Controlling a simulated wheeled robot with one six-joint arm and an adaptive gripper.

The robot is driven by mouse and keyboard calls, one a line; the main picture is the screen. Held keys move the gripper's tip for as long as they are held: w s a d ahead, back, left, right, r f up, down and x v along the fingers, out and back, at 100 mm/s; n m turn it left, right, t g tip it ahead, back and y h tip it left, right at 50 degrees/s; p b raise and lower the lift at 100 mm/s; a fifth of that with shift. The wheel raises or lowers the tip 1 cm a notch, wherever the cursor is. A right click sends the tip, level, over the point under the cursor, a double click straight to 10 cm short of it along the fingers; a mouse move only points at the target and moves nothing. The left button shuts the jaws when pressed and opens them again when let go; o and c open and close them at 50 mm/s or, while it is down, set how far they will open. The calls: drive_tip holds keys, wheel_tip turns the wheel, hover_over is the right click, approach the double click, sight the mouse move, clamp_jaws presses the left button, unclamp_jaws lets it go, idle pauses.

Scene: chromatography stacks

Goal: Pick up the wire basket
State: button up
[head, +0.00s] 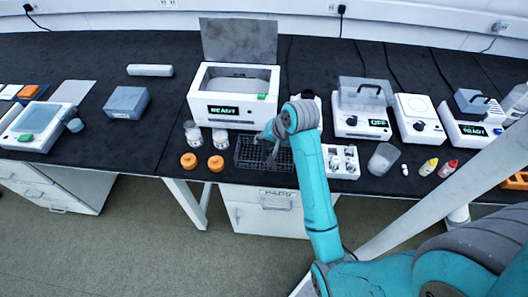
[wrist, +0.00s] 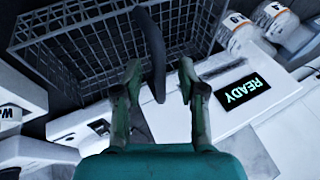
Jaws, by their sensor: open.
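The wire basket (head: 250,160) is dark grey mesh and sits on the black bench in front of the white box with the READY display. My arm hides part of it in the head view. In the wrist view the basket (wrist: 70,42) fills the upper left. Its dark, curved handle (wrist: 151,45) shows between my fingers. My gripper (wrist: 159,68) is open, one finger on each side of the handle. I cannot tell whether either finger touches it. In the head view my gripper (head: 270,137) is above the basket.
The white READY box (head: 233,95) with a raised lid stands behind the basket. Free bench lies farther left.

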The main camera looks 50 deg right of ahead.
drive_tip(key=shift+f, duration=0.25)
idle(0.4)
clamp_jaws()
